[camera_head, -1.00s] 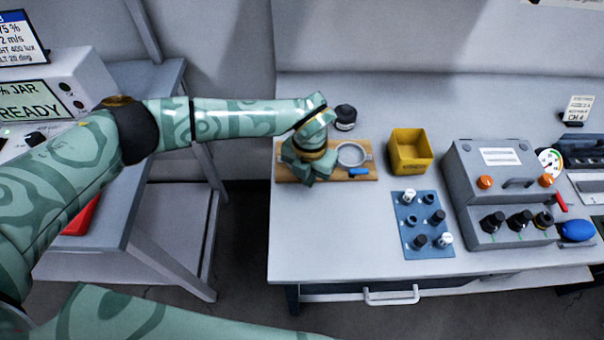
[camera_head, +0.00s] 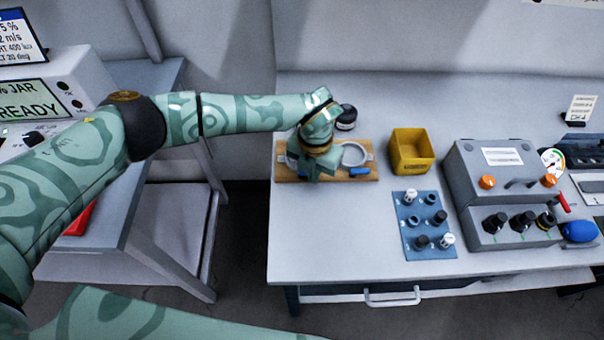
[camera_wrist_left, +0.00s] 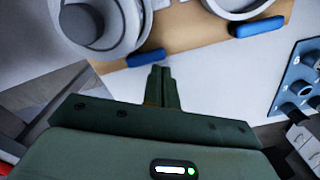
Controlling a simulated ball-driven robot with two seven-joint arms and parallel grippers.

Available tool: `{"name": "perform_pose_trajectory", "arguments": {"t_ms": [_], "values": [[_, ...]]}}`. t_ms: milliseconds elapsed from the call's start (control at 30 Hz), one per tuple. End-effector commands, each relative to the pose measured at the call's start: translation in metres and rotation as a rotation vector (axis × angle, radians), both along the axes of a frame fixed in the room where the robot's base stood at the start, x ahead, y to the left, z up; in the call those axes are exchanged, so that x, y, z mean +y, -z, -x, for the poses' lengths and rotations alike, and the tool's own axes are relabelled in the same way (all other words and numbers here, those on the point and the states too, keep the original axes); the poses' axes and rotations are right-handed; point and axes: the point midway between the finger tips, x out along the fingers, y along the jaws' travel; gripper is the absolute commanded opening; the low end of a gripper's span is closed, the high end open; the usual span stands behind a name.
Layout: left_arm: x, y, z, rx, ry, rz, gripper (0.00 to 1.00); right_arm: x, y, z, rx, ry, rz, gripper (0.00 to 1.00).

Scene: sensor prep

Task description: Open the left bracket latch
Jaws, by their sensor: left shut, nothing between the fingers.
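The wooden board (camera_head: 367,176) carries two round brackets. In the left wrist view the left bracket (camera_wrist_left: 125,45) holds a grey round part with a raised dark centre. Its blue latch (camera_wrist_left: 147,58) lies along the board's front edge. My left gripper (camera_head: 314,178) is over the left half of the board and hides much of the left bracket in the head view. In the left wrist view its fingers (camera_wrist_left: 161,70) are shut and empty, just beside the blue latch; I cannot tell whether they touch it. The right bracket (camera_head: 353,154) is an empty-looking ring with its own blue latch (camera_head: 359,171).
A black jar (camera_head: 346,117) stands behind the board. A yellow bin (camera_head: 411,152) is to its right. The table (camera_head: 325,235) in front of the board is clear.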

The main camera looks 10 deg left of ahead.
Motion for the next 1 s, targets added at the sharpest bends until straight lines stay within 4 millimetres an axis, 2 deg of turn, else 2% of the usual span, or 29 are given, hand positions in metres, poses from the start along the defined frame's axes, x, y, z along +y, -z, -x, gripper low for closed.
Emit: {"name": "perform_pose_trajectory", "arguments": {"t_ms": [800,1000], "values": [[0.000,-0.056,0.004,-0.003,-0.001,-0.001,0.00,0.000,-0.047,-0.013,-0.030,0.000,0.001,0.36],[-0.001,-0.061,0.005,-0.001,-0.001,-0.001,0.00,0.000,-0.052,-0.014,-0.033,0.000,0.001,0.36]]}}
